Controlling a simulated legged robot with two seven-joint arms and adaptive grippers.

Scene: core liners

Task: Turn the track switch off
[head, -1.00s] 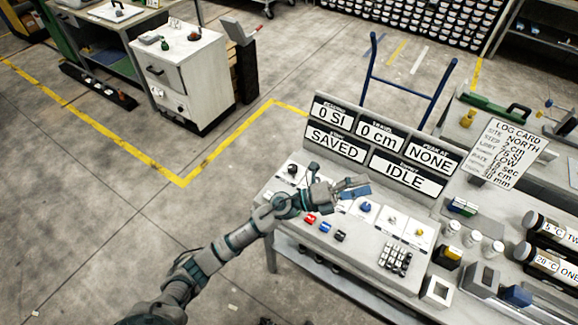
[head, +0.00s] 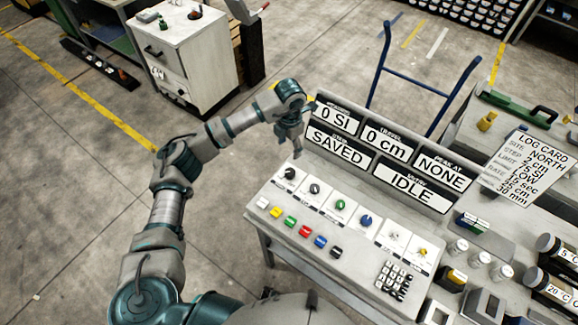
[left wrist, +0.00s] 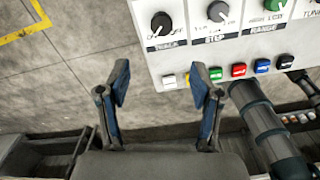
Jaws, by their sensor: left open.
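The track switch is a black knob (head: 290,174) at the left end of the row of knobs on the white console panel. In the left wrist view the black knob (left wrist: 161,22) shows with ON and OFF marks beside it; I cannot tell surely which mark it points to. My left gripper (head: 296,148) is above the panel's left end, just behind the knob in the head view, and does not touch it. In the left wrist view its two blue-padded fingers (left wrist: 160,85) are apart with nothing between them. My right gripper is out of view.
Other knobs (head: 340,205) continue to the right. Coloured buttons (head: 305,231) and a keypad (head: 393,280) lie in front. A display board (head: 390,160) reading SAVED and IDLE stands behind. Jars and a log card (head: 527,168) are to the right. Open floor lies left.

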